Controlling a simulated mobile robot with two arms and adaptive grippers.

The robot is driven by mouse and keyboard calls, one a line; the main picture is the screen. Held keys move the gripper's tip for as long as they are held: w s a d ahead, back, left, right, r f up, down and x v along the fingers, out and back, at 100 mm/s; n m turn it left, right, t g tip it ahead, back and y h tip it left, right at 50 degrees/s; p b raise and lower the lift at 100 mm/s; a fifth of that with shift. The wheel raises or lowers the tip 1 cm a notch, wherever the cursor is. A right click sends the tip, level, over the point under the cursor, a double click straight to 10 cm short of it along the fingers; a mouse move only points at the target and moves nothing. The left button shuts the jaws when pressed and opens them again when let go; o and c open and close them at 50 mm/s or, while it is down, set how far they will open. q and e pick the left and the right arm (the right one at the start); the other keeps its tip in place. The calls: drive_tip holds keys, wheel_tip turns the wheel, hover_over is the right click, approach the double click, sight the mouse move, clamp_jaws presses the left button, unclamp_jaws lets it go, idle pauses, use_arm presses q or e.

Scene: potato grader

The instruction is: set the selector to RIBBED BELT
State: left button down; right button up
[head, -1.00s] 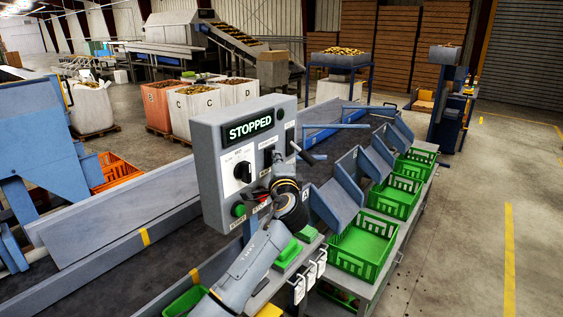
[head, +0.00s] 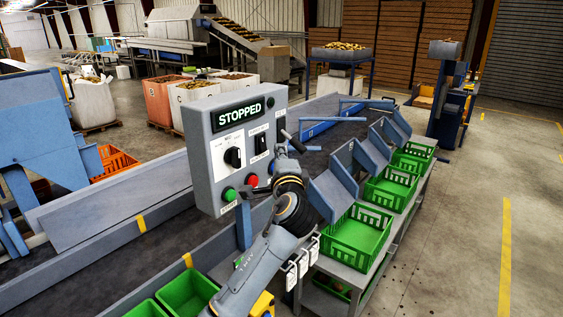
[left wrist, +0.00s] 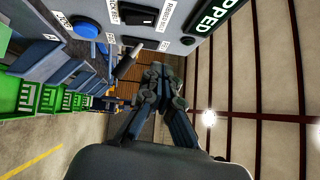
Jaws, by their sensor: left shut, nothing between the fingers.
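The grey control panel (head: 206,160) stands left of my left gripper in the head view, its display reading STOPPED. A black rotary knob (head: 233,157) sits on a white plate on its face, with a black switch (head: 261,143) to its right. Their small labels are not readable in the head view. My left gripper (head: 281,163) is at the panel's lower right edge, shut and empty. The left wrist view shows its closed fingers (left wrist: 163,73) apart from the panel face, beside a dark lever (left wrist: 128,62). A black rocker switch (left wrist: 138,15) shows above it. My right gripper is not in view.
A green button (head: 230,194) and a red button (head: 252,180) sit low on the panel. A blue button (left wrist: 85,28) shows in the left wrist view. Green crates (head: 358,232) line the conveyor's right side. The floor farther right is clear.

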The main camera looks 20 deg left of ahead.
use_arm(q)
drive_tip(key=v, duration=0.3)
drive_tip(key=shift+r+b, duration=0.3)
drive_tip(key=shift+r, duration=0.05)
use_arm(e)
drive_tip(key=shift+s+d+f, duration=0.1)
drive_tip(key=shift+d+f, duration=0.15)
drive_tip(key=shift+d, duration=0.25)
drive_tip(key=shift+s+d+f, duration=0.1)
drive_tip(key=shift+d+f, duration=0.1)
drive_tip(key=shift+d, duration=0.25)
use_arm(q)
drive_tip(key=shift+s+d, duration=0.1)
